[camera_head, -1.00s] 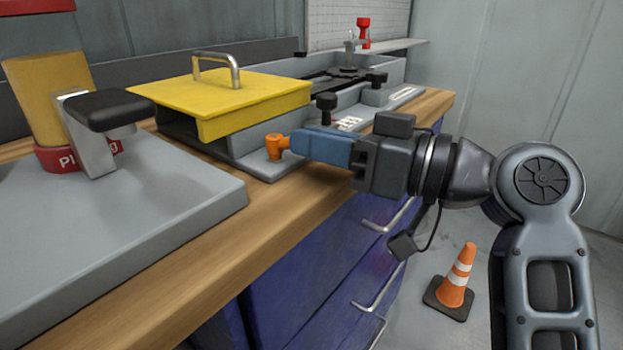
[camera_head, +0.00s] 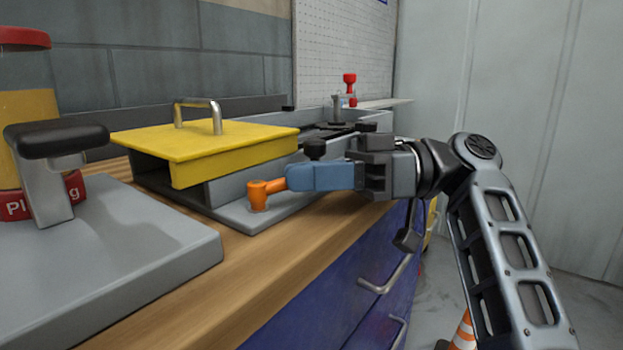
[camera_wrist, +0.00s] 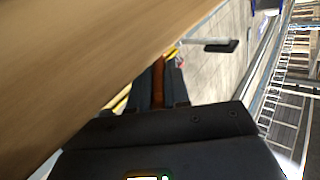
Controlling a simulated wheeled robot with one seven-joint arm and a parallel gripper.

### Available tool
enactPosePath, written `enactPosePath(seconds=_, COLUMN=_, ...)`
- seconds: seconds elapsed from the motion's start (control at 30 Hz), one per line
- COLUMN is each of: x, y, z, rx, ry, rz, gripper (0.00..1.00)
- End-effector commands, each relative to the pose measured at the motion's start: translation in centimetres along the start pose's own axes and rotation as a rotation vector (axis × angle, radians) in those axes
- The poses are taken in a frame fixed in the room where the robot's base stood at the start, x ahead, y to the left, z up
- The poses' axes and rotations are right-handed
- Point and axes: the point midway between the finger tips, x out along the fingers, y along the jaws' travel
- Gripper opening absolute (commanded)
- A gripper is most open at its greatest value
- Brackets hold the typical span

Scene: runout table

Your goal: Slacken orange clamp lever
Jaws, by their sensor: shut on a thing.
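The orange clamp lever (camera_head: 265,192) stands on the grey base plate at the near end of the fixture, its handle pointing right. My gripper (camera_head: 292,178) is shut on the lever's handle, with blue fingers on either side of it. In the wrist view the orange lever (camera_wrist: 158,84) runs between the two dark blue fingers (camera_wrist: 159,80). The fingers hide the handle's far end in the head view. The yellow cover (camera_head: 200,145) with a metal handle sits just behind and left of the lever.
A grey plate (camera_head: 110,260) with a black-topped grey handle (camera_head: 55,140) lies at left on the wooden bench (camera_head: 270,275). A black knob (camera_head: 315,149) stands just behind my gripper. Blue drawers (camera_head: 350,285) are below, and an orange-white cone (camera_head: 464,332) is on the floor.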

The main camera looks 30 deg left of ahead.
Motion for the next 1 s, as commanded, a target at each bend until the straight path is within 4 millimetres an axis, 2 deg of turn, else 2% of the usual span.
enactPosePath(seconds=0.47, x=0.11, y=0.02, z=0.21, rx=0.003, ry=-0.005, rz=-0.014, gripper=0.0)
enactPosePath(seconds=0.5, x=0.12, y=0.02, z=0.21, rx=0.003, ry=-0.005, rz=-0.014, gripper=0.2)
enactPosePath(seconds=0.7, x=0.08, y=0.02, z=0.13, rx=0.002, ry=-0.004, rz=-0.013, gripper=0.39)
enactPosePath(seconds=0.73, x=0.08, y=0.02, z=0.12, rx=0.002, ry=-0.004, rz=-0.013, gripper=0.42)
enactPosePath(seconds=1.0, x=-0.15, y=0.02, z=0.03, rx=0.001, ry=-0.003, rz=-0.011, gripper=0.42)
